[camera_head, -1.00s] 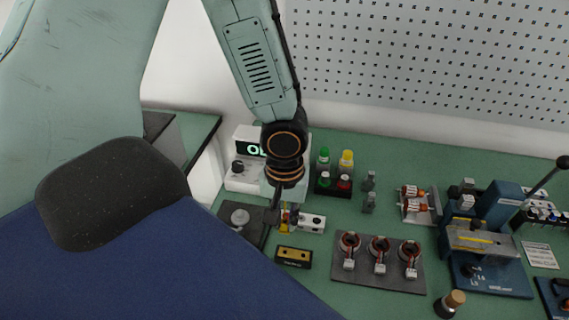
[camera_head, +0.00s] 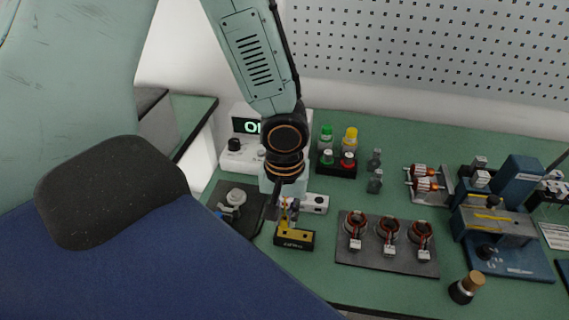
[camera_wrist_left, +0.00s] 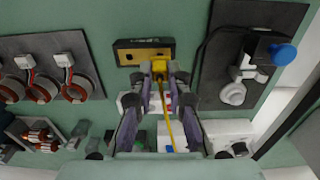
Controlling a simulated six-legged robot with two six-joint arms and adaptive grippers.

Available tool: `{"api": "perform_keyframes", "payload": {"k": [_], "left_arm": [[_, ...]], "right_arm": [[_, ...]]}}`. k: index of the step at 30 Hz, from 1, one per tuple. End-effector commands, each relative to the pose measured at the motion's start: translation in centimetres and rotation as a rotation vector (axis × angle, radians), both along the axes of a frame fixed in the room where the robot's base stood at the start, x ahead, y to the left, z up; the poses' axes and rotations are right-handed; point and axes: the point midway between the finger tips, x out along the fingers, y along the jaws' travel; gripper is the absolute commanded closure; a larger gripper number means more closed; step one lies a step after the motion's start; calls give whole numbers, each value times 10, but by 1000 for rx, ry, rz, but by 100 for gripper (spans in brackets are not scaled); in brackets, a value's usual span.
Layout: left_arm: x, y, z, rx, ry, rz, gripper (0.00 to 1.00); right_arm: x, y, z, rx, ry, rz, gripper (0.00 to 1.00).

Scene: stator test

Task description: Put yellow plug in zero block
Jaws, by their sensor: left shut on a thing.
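The zero block (camera_head: 296,243) is a small black block with a yellow top face, lying on the green table. It also shows in the wrist view (camera_wrist_left: 124,57), ahead of my fingers, with dark holes in its face. My left gripper (camera_head: 283,212) points down at the block's back left side and is shut on the yellow plug (camera_wrist_left: 158,66). A yellow lead trails back from the plug between the fingers (camera_wrist_left: 160,82). In the head view the plug overlaps the block's left end; I cannot tell whether they touch. My right gripper is not in view.
A white block (camera_head: 317,203) sits just behind the zero block. A dark plate with a grey knob (camera_head: 236,197) is to the left. A meter (camera_head: 235,146) and coloured terminals (camera_head: 338,160) stand behind. A stator mat (camera_head: 372,259) lies to the right.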

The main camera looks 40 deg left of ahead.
Motion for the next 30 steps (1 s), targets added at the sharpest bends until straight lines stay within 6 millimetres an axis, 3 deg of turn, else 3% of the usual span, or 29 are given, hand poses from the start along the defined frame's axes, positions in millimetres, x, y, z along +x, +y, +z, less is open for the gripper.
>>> {"api": "perform_keyframes", "payload": {"k": [30], "left_arm": [[0,0,-3,0,0,0,100]], "right_arm": [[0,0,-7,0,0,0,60]]}}
